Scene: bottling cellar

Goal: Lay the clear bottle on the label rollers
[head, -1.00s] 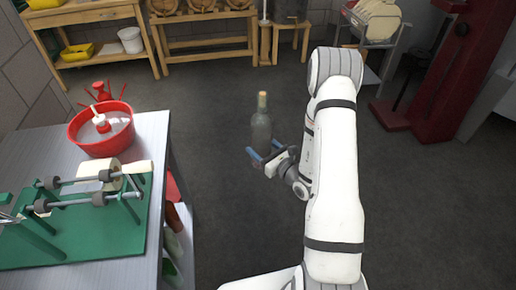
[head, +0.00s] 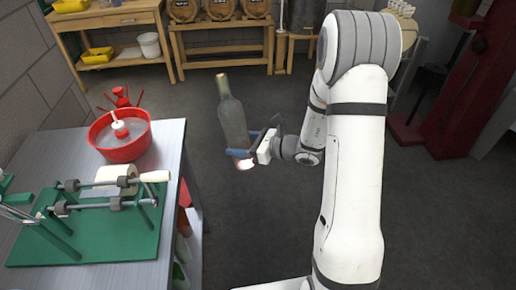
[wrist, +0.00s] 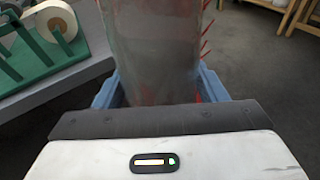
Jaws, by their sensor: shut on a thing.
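The clear bottle (head: 233,118) is grey-green glass with a tan cork in its neck. My gripper (head: 242,149) is shut on its lower part, with blue fingers on both sides. The bottle stands nearly upright, its top tilted a little to the left, in the air right of the workbench. The wrist view shows the bottle (wrist: 155,50) close up between the blue fingers (wrist: 158,88); its top is cut off. The label rollers (head: 100,201) are dark-wheeled metal rods on a green stand, empty, on the bench to the left of my gripper.
The metal-topped workbench (head: 130,255) also holds a red basin (head: 120,150) behind the rollers. A label roll (head: 117,178) and a pale handle (head: 154,176) are at the rollers. Barrels on a wooden stand (head: 220,48) are at the back; the floor between is clear.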

